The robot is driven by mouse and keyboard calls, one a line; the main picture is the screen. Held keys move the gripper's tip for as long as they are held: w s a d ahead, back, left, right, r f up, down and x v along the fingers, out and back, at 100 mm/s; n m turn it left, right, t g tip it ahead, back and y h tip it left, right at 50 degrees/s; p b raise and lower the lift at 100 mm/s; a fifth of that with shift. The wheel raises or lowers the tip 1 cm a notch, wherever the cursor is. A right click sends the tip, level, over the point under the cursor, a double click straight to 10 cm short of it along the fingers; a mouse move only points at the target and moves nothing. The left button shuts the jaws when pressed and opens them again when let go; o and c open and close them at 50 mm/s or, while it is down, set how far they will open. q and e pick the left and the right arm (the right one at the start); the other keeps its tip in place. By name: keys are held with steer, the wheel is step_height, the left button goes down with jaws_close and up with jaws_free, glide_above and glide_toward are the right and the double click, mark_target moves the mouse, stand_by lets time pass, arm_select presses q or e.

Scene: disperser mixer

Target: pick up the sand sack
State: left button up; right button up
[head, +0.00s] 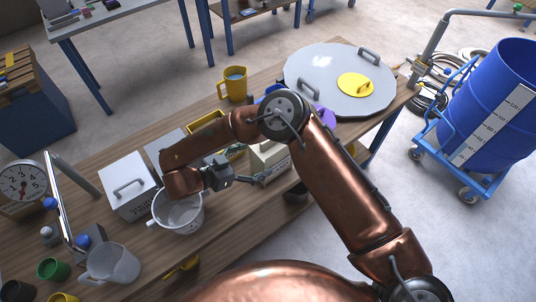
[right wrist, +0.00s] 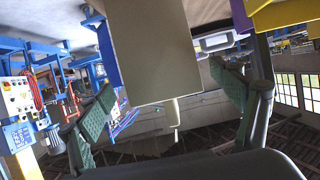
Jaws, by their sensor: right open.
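A beige, block-shaped sack with dark print, which looks like the sand sack (head: 270,156), stands on the wooden workbench (head: 100,240), partly hidden behind my right arm. My right gripper (head: 262,179) is open at the sack's near left side, its fingers pointing toward it. In the right wrist view, a plain beige face of the sack (right wrist: 155,45) fills the top middle. It lies ahead of and between the green-padded fingers of my right gripper (right wrist: 162,85), with gaps on both sides. I cannot tell how deep it sits between them. My left gripper is not in view.
A white pot (head: 180,213) stands below my right wrist, beside a white handled box (head: 128,186). A yellow tray (head: 236,152) is behind the arm. A yellow mug (head: 234,84) and a large grey lid (head: 320,72) lie farther back. A blue drum (head: 490,110) stands right of the bench.

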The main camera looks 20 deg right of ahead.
steer(key=shift+w+f, duration=0.3)
steer(key=shift+f, duration=0.3)
steer(key=shift+w+d+f, duration=0.15)
steer(key=shift+d, duration=0.15)
steer(key=b+x, duration=0.1)
steer(key=x, duration=0.5)
steer(key=shift+d+f, duration=0.1)
steer(key=shift+d, duration=0.35)
steer(key=shift+c, duration=0.7)
steer(key=c, duration=1.4)
steer(key=shift+c, duration=0.6)
steer(key=shift+r, duration=0.2)
